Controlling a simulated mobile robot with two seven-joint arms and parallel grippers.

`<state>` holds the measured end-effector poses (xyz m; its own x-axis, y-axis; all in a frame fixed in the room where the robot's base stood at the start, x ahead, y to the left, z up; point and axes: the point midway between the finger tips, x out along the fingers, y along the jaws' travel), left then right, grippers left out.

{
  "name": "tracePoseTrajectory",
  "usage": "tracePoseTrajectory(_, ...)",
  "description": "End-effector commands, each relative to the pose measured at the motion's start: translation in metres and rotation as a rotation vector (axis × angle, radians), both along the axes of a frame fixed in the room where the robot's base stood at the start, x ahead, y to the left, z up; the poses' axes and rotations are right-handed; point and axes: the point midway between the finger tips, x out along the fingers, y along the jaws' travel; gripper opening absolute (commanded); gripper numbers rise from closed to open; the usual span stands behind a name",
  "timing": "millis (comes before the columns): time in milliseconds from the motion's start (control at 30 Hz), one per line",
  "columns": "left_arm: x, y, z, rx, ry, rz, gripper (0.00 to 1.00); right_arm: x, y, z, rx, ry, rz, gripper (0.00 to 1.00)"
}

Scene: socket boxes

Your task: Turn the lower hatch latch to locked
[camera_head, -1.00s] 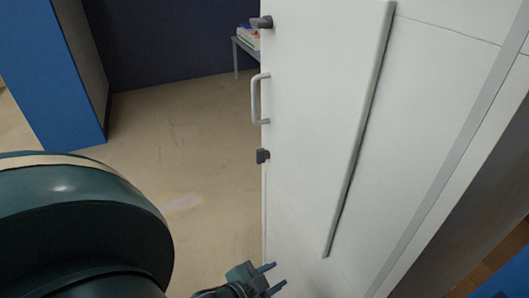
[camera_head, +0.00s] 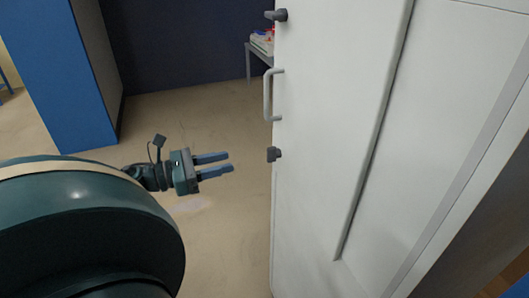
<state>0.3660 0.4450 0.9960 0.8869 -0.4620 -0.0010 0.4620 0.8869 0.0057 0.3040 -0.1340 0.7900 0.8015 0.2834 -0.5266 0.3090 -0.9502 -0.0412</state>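The white hatch door (camera_head: 325,130) fills the middle and right of the head view. Its lower latch (camera_head: 274,154) is a small dark grey knob at the door's left edge, below the handle. The upper latch (camera_head: 277,15) is a dark grey lever near the top of the same edge. My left gripper (camera_head: 231,163) is left of the lower latch, at about its height in the picture. Its two fingers point right with a gap between them and nothing in it. It appears apart from the door. My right gripper is out of view.
A pale bar handle (camera_head: 268,95) stands out from the door edge between the latches. A blue panel (camera_head: 50,75) stands at the left. A small table (camera_head: 249,62) with items is behind the door. The floor between is clear.

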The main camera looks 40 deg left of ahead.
Motion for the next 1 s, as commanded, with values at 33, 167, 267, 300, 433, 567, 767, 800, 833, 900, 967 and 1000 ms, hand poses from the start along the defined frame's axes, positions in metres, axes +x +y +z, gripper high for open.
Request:
tracePoseTrajectory(33,0.009,-0.005,0.003,0.001,-0.002,-0.003,0.33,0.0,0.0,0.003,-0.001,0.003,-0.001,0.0)
tracePoseTrajectory(167,0.034,-0.018,0.004,0.0,-0.002,-0.002,0.33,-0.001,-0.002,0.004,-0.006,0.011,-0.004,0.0)
tracePoseTrajectory(267,0.053,-0.028,0.004,-0.002,-0.002,-0.001,0.33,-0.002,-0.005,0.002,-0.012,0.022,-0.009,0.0)
tracePoseTrajectory(300,0.061,-0.032,0.004,-0.002,-0.002,-0.002,0.33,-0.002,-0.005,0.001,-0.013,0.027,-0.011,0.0)
tracePoseTrajectory(433,0.081,-0.042,0.003,-0.003,-0.002,0.0,0.33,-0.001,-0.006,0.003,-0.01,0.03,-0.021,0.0)
tracePoseTrajectory(567,0.094,-0.049,0.002,-0.004,0.0,0.001,0.33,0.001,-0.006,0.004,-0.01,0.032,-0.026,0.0)
tracePoseTrajectory(767,0.101,-0.053,0.0,-0.005,0.001,0.002,0.33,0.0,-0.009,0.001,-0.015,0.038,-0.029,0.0)
tracePoseTrajectory(800,0.101,-0.053,0.0,-0.005,0.001,0.002,0.33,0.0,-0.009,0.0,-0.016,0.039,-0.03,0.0)
tracePoseTrajectory(833,0.101,-0.053,0.0,-0.005,0.001,0.002,0.33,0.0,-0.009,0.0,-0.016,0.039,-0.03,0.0)
tracePoseTrajectory(900,0.101,-0.053,0.0,-0.005,0.001,0.002,0.33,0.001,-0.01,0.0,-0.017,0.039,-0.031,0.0)
tracePoseTrajectory(967,0.101,-0.053,0.0,-0.005,0.001,0.002,0.33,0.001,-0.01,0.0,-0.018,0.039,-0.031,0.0)
tracePoseTrajectory(1000,0.101,-0.053,0.0,-0.005,0.001,0.002,0.32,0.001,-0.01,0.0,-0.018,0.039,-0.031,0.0)
